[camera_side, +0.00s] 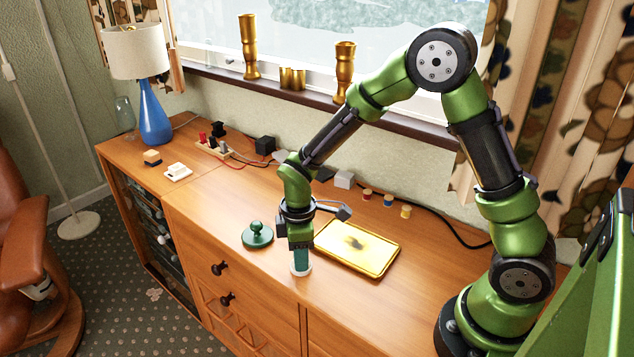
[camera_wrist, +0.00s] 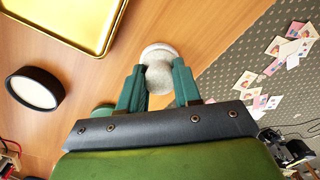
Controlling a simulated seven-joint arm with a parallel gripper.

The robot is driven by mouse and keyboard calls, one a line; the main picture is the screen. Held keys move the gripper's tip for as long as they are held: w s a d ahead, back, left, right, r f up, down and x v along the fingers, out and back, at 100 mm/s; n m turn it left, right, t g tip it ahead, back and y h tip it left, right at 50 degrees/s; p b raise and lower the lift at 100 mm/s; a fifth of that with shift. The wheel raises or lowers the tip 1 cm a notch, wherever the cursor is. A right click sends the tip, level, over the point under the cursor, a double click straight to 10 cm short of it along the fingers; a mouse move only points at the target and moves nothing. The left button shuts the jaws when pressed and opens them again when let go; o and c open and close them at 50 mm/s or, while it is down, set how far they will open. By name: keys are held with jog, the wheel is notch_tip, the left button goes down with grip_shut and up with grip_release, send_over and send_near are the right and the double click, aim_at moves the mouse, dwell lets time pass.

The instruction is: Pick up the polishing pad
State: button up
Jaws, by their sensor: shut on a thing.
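My gripper (camera_wrist: 160,88) is shut on a pale grey-white piece that I take for the polishing pad (camera_wrist: 159,68). The pad has a rounded grip between my two green fingers and a wider round white end beyond them. In the side view my gripper (camera_side: 301,257) points straight down near the front edge of the wooden cabinet top. Only the pad's white lower end (camera_side: 301,270) shows below the fingers there. I cannot tell whether it touches the wood.
A gold tray (camera_side: 375,268) lies just right of my gripper. A green knobbed disc (camera_side: 257,236) stands close on its left. A black-rimmed white disc (camera_wrist: 33,88) lies nearby. Small spools (camera_side: 388,201) and blocks line the back. The front edge drops to carpet (camera_wrist: 237,88).

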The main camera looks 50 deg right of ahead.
jog(key=shift+r, duration=0.5)
jog(key=r, duration=0.1)
jog(key=s+r, duration=0.1)
jog(key=shift+r, duration=0.4)
jog(key=s, duration=0.5)
jog(key=s+d, duration=0.1)
jog(key=s, duration=0.4)
jog(key=s+d+r, duration=0.1)
jog(key=s, duration=0.4)
jog(key=shift+d+r, duration=0.1)
jog(key=shift+d, duration=0.05)
